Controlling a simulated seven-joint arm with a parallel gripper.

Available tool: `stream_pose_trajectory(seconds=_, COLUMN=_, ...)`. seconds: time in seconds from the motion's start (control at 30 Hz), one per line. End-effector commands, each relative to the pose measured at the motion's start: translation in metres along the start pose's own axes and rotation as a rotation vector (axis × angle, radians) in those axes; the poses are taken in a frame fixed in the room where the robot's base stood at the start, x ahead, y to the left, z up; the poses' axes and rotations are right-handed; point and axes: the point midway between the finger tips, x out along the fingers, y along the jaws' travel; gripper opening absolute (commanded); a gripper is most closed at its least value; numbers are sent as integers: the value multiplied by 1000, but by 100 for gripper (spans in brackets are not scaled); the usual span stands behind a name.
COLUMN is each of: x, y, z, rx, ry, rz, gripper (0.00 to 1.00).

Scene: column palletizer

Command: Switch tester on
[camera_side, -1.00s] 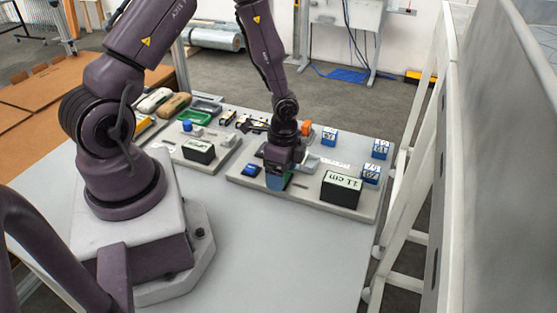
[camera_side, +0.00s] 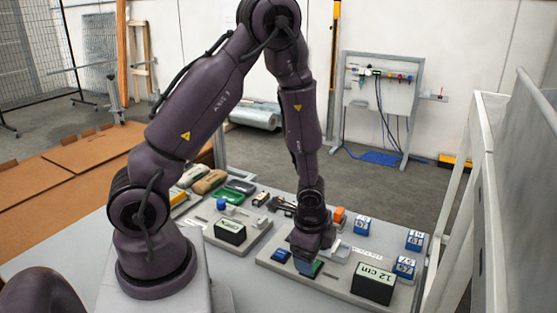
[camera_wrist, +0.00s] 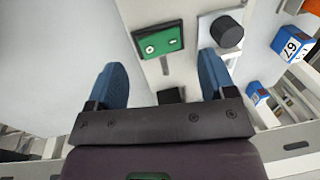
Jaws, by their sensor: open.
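My gripper (camera_side: 306,262) points down over the near side of the right-hand grey board (camera_side: 345,287). In the wrist view its two blue fingers are apart, and the gap between them (camera_wrist: 161,76) holds nothing. A green panel (camera_wrist: 157,41) with two small round parts lies beyond the fingers. A black round knob (camera_wrist: 227,32) on a pale plate is right of it, near the tip of the right finger. I cannot tell which part is the tester's switch.
Blue numbered cubes (camera_side: 415,240) and an orange piece (camera_side: 339,215) are around the board's back and right side. The left board carries another display box (camera_side: 230,231) and a blue knob (camera_side: 221,204). A white frame stands at the right.

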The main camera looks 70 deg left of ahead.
Motion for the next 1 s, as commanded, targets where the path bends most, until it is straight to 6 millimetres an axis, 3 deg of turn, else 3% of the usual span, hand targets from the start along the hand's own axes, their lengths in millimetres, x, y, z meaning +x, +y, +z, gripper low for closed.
stream_pose_trajectory(seconds=0.47, x=-94, y=-2, z=0, rx=-3, ry=2, rz=-7, gripper=77)
stream_pose_trajectory(seconds=0.63, x=-110, y=13, z=20, rx=-281, ry=-90, rz=52, gripper=77)
stream_pose_trajectory(seconds=1.0, x=-176, y=24, z=28, rx=-607, ry=-51, rz=3, gripper=77)
